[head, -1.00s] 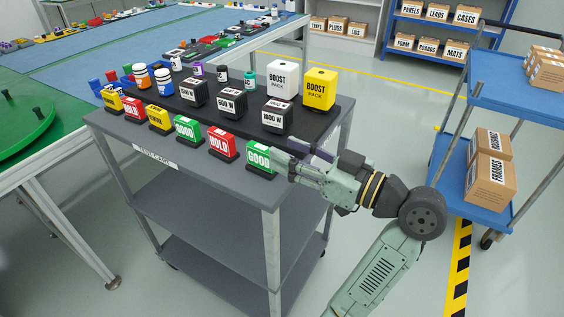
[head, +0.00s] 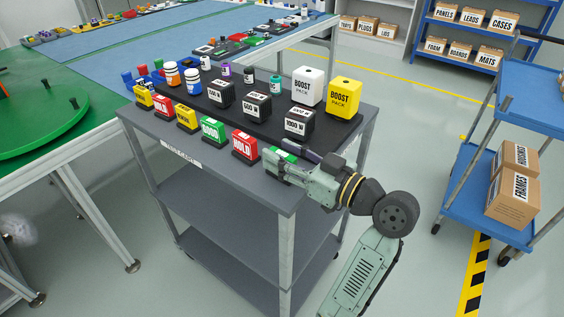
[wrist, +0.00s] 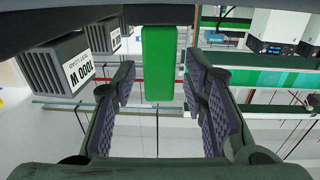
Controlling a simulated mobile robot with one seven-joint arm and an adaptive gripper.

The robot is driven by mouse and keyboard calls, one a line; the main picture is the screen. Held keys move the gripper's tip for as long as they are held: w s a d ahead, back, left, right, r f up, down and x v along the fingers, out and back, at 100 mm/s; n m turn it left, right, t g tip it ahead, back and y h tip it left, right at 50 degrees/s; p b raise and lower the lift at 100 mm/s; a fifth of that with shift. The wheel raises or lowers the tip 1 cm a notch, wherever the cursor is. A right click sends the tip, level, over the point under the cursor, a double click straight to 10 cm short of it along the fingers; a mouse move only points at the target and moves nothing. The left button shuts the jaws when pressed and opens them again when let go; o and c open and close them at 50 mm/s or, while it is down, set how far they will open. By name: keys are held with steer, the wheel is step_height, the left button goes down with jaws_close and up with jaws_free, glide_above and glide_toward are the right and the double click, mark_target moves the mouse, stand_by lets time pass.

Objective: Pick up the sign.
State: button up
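The rightmost sign in the front row is a green block sign (head: 287,151) at the cart's front right corner; my gripper hides most of it in the head view.
Black weight blocks (head: 299,123), a white boost pack (head: 308,88) and a yellow one (head: 344,98) stand on a raised black shelf behind the signs. A green turntable (head: 40,120) is at left. A blue cart (head: 470,200) with boxes is at right.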

steer(key=shift+w+a, duration=0.2)
steer(key=shift+w, duration=0.05)
steer(key=shift+c, duration=0.2)
jaws_close()
stand_by(0.3)
